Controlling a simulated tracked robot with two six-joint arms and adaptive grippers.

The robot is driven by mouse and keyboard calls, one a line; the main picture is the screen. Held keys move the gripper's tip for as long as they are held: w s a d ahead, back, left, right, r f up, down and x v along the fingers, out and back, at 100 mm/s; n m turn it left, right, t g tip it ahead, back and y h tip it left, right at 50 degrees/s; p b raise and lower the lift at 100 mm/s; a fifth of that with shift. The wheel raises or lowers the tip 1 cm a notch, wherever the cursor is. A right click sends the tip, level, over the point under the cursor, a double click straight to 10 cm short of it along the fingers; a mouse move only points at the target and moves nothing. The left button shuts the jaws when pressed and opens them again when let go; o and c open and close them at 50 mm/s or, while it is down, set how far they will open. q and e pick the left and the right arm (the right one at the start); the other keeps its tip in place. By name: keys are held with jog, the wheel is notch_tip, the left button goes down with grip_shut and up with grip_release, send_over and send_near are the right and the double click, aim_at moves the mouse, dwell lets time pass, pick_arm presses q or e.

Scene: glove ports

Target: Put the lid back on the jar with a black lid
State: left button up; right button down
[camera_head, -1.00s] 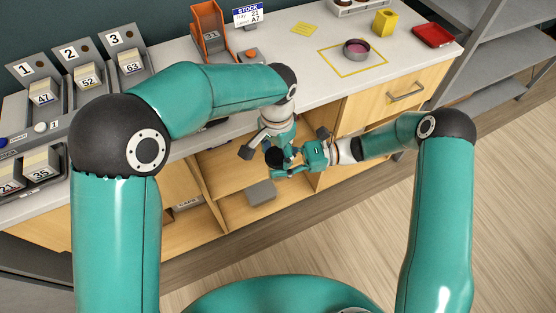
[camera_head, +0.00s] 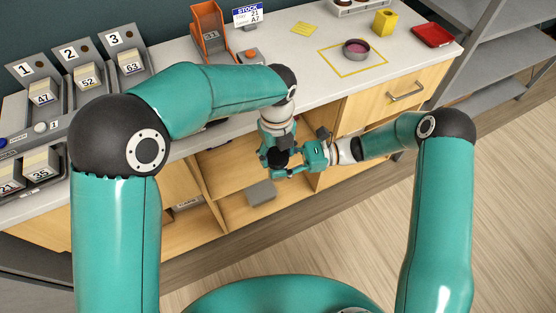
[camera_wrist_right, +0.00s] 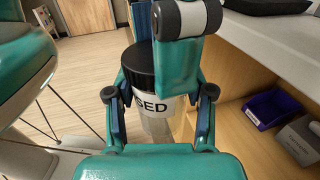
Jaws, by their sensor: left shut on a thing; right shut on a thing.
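The jar (camera_wrist_right: 156,118) is clear with a white label reading "SED" in part; it stands upright between the fingers of my right gripper (camera_wrist_right: 160,100), which is shut on it. The black lid (camera_wrist_right: 137,62) is at the jar's top, touching or nearly so; I cannot tell whether it is seated. In the head view the lid (camera_head: 280,156) shows as a dark round patch among the grippers. My left gripper (camera_head: 279,150) is shut on the lid from above, and its finger hides part of the lid and jar in the wrist view. My right gripper (camera_head: 298,160) comes in from the right.
The jar is held in front of the open wooden cabinet, below the counter (camera_head: 300,90). A grey box (camera_head: 261,193) lies in the cabinet, and a blue bin (camera_wrist_right: 272,108) shows in the wrist view. A round dish (camera_head: 356,50) stands inside a yellow outline on the counter.

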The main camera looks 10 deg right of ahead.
pick_arm(q)
jog(key=o, duration=1)
jog(key=shift+w, duration=0.2)
jog(key=o, duration=0.3)
jog(key=shift+s, duration=0.1)
jog(key=shift+r, duration=0.1)
jog(key=shift+s+r, duration=0.1)
jog(key=shift+r, duration=2.1)
jog(key=shift+c, duration=0.5)
